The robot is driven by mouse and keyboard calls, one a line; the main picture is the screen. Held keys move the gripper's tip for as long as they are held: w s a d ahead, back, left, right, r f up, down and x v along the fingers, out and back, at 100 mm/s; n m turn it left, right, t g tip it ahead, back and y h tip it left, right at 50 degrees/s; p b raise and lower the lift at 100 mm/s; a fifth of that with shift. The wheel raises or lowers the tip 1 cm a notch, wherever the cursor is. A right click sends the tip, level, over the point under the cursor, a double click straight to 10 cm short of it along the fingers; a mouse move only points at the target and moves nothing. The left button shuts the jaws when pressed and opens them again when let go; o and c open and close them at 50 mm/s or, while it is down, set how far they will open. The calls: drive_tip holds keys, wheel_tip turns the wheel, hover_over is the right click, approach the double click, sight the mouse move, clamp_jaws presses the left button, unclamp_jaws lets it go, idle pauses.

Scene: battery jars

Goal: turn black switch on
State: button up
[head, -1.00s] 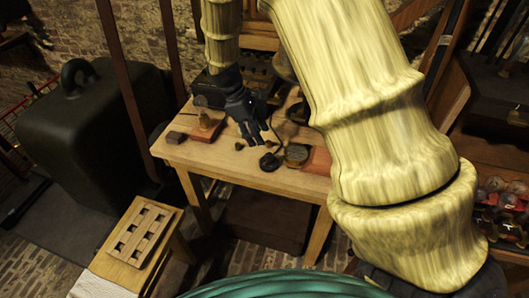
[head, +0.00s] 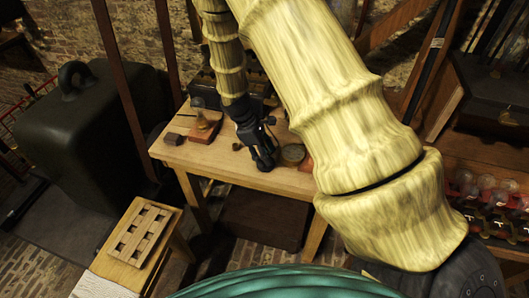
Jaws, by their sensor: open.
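A wooden table (head: 205,160) stands in the middle of the head view. My gripper (head: 264,157) points down at its front edge, with its fingers low over the tabletop, apart and with nothing seen between them. The small black round piece that sat at this spot, likely the black switch, is now covered by or merged with my dark fingers. I cannot tell whether they touch it or what its setting is. A round dark tin with a brassy rim (head: 293,154) lies just right of my gripper.
A red block with an upright piece (head: 203,131), a small dark block (head: 173,139) and a small brown knob (head: 237,146) lie left of my gripper. A dark rack (head: 259,84) stands behind. A slotted wooden tray (head: 143,232) is at lower left.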

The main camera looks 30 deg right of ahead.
drive_tip(key=shift+c, duration=0.5)
drive_tip(key=c, duration=0.9)
drive_tip(key=shift+w+m+y+p, duration=0.1)
drive_tip(key=shift+m+y+p, duration=0.25)
drive_tip(key=shift+m, duration=0.25)
drive_tip(key=o, duration=1)
drive_tip(key=shift+r, duration=0.1)
drive_tip(key=v, duration=1.1)
drive_tip(key=shift+w+a+r, duration=0.2)
drive_tip(key=shift+w+r, duration=0.05)
drive_tip(key=shift+r, duration=0.05)
